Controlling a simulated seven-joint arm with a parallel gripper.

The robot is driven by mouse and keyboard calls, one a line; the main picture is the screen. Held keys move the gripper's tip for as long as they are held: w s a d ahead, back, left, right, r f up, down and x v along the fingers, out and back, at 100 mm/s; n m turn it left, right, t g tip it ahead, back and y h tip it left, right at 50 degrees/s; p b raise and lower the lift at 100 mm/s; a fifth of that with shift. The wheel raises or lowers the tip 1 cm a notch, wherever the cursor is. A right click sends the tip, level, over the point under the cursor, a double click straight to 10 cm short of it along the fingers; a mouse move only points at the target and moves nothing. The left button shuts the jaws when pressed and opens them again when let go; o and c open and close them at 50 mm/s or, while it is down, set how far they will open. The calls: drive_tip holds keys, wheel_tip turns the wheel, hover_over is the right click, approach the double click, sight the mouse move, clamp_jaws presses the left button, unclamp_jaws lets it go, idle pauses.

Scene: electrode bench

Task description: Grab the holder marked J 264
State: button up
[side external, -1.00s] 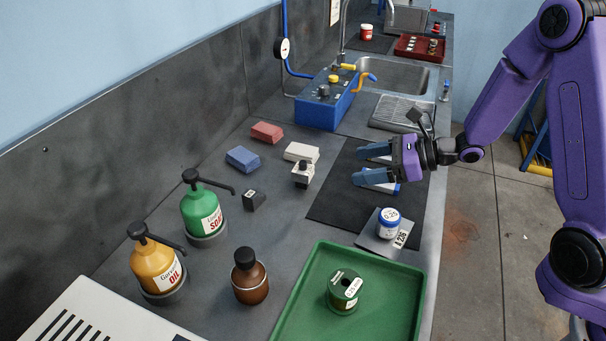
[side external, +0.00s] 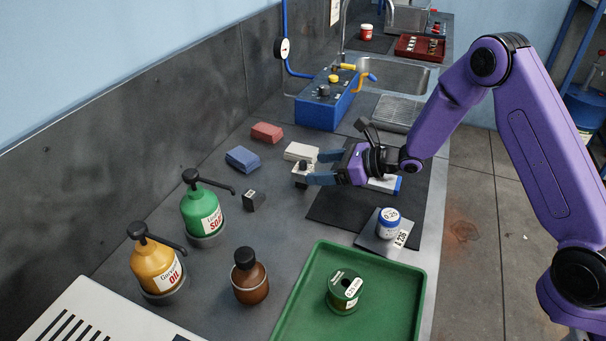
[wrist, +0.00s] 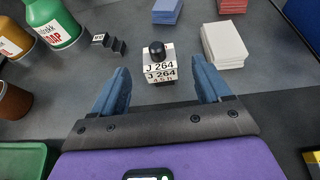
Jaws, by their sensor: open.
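The holder marked J 264 (wrist: 160,70) is a small whitish block with a black knob on top, standing upright on the grey bench. It also shows in the side view (side external: 300,178), partly covered by a finger. My gripper (wrist: 165,85) is open, with its two blue fingers pointing at the holder. In the wrist view the holder lies between the lines of the fingers, at or just beyond their tips. In the side view my gripper (side external: 322,168) is low over the bench, right of the holder. I cannot tell whether a finger touches it.
A white block stack (side external: 301,151) stands close behind the holder, with blue (side external: 243,159) and red (side external: 267,132) stacks farther left. A small black stepped block (side external: 253,200) is left of it. A black mat (side external: 335,207) and a blue-lidded jar (side external: 389,222) are to the right.

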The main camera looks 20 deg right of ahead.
sight(311, 170)
drive_tip(key=shift+f+x, duration=0.15)
drive_tip(key=shift+x, duration=1.25)
drive_tip(key=shift+f+x, duration=0.15)
drive_tip(key=shift+x, duration=1.3)
drive_tip(key=shift+s, duration=0.15)
drive_tip(key=shift+r, duration=0.1)
drive_tip(key=c, duration=1.3)
